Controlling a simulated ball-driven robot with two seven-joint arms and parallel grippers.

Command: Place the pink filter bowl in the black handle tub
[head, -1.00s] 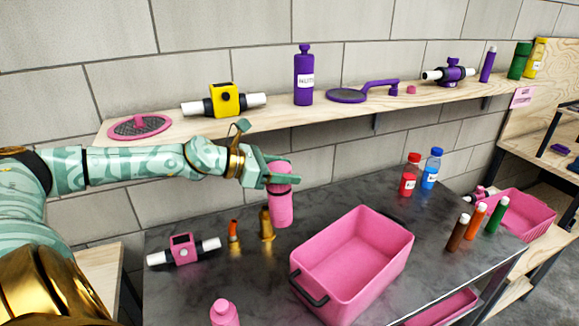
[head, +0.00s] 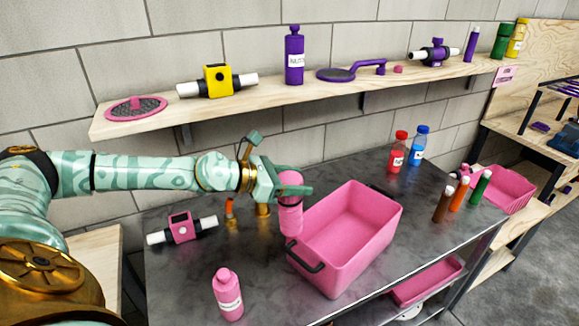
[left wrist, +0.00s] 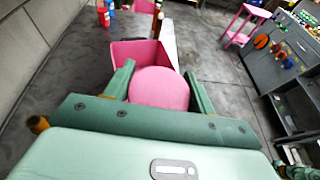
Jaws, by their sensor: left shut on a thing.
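My left gripper (head: 283,190) is shut on the pink filter bowl (head: 291,216), a tall pink cylinder that hangs upright below the fingers. In the left wrist view the bowl's round pink end (left wrist: 160,88) shows between the two fingers. The black handle tub (head: 362,247) is an open, empty pink tub with a black handle at each end, standing on the dark worktop. The bowl overlaps the tub's left rim in the head view, and its lower end looks near the near-left handle. The tub (left wrist: 138,50) also shows beyond the bowl in the left wrist view.
A pink bottle (head: 228,294) and a pink valve (head: 181,228) stand left of the tub. Brass fittings (head: 262,211) are behind the bowl. Red (head: 396,153) and blue (head: 418,147) bottles and several tubes stand right. A shelf (head: 270,97) runs above the worktop.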

